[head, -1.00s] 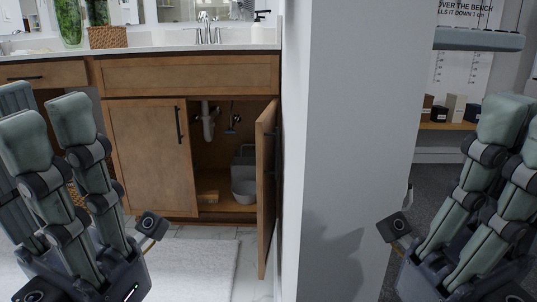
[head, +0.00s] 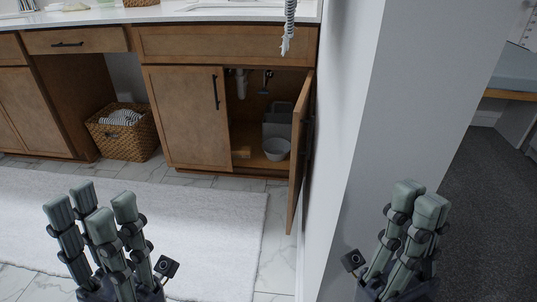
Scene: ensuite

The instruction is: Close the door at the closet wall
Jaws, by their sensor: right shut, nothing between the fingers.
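The brown wooden cabinet door (head: 300,150) at the right end of the vanity stands wide open. It is seen nearly edge-on, close beside the white wall (head: 355,130). The other door (head: 182,117) of the cabinet is shut and has a dark upright handle. My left gripper (head: 92,212) is at the lower left over the white rug, with its fingers apart and empty. My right gripper (head: 419,202) is at the lower right in front of the wall, shut and empty. Both grippers are apart from the open door.
A wicker basket (head: 124,132) stands under the counter at left. A white rug (head: 205,215) covers much of the tiled floor. Dark carpet (head: 485,190) lies right of the wall.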

